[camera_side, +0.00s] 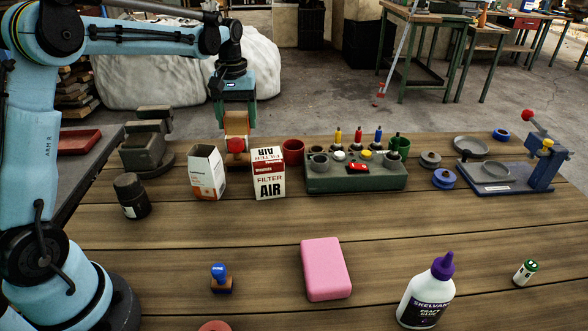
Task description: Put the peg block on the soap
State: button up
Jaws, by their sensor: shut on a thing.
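My gripper (235,114) points down near the back of the table, behind the cartons. It is shut on the peg block (236,128), a small tan wooden piece with a round red part at its lower front. The block's lower end is partly hidden by the cartons, so I cannot tell whether it touches the table. The soap (325,268) is a pink rounded slab lying flat at the front middle of the table. It is well to the right of and nearer than my gripper, and its top is bare.
A white carton (207,172) and an air filter box (268,173) stand just in front of my gripper. A green tool holder (356,182) stands right of them. A blue-handled stamp (221,279) and a glue bottle (427,294) flank the soap. A dark jar (131,196) stands left.

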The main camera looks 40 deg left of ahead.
jog(key=d, duration=0.4)
jog(key=d+r+m, duration=0.1)
jog(key=d, duration=0.3)
jog(key=d+m, duration=0.1)
jog(key=d, duration=0.4)
jog(key=shift+s+r, duration=0.2)
jog(key=shift+s, duration=0.1)
jog(key=s+d+r+m, duration=0.1)
jog(key=s+d+m, duration=0.2)
jog(key=s+d, duration=0.9)
jog(key=s+d+r+m, duration=0.1)
jog(key=s+d+m, duration=0.2)
jog(key=s+d, duration=0.9)
send_over(324, 262)
notch_tip(324, 262, down, 7)
jog(key=shift+s+r, duration=0.1)
jog(key=shift+s, duration=0.05)
jog(key=shift+f, duration=2.1)
jog(key=shift+f, duration=0.15)
jog(key=o, duration=1.1)
jog(key=shift+c, duration=0.2)
